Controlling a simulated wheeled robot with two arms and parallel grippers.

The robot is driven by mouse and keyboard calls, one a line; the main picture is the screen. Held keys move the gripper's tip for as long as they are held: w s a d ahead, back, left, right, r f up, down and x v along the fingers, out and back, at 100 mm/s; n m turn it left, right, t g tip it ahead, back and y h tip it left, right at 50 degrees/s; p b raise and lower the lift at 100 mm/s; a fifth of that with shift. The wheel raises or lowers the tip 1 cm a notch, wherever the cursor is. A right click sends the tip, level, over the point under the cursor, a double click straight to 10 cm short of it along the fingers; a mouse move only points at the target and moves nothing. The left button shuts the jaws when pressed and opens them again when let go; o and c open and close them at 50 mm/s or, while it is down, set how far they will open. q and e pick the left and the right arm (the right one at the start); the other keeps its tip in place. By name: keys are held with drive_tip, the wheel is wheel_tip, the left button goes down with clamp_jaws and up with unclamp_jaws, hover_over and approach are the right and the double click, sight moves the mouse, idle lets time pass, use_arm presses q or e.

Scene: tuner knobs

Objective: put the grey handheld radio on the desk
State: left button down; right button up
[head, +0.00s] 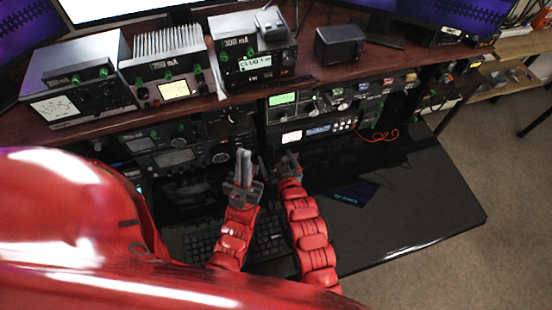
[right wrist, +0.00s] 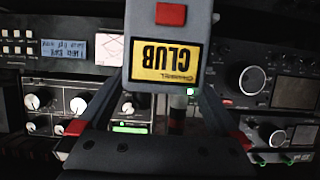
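The grey handheld radio (right wrist: 145,84) fills the top middle of the right wrist view, upside down there, with a yellow CLUB label and a red square. My right gripper (right wrist: 165,100) has a finger on each side of it and appears shut on it; the radio hides the fingertips. In the head view my right gripper (head: 280,165) is over the desk's rear, before the lower rack, and the radio is hard to make out. My left gripper (head: 244,160) is close beside it, fingers together, with nothing clear between them. The black desk (head: 425,195) extends to the right.
A keyboard (head: 203,245) lies under my forearms. Racks of radios with knobs (head: 175,155) stand behind the desk. The shelf above holds meters, a 300 mA unit (head: 253,68) with a small grey device (head: 270,24) on top, and a black box (head: 340,45).

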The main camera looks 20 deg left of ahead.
drive_tip(key=shift+s+d+r, duration=0.25)
drive_tip(key=shift+s+d, duration=0.05)
drive_tip(key=shift+s, duration=0.2)
drive_tip(key=b+v, duration=0.2)
drive_tip(key=v, duration=0.9)
drive_tip(key=shift+w+r, duration=0.1)
drive_tip(key=shift+w, duration=0.05)
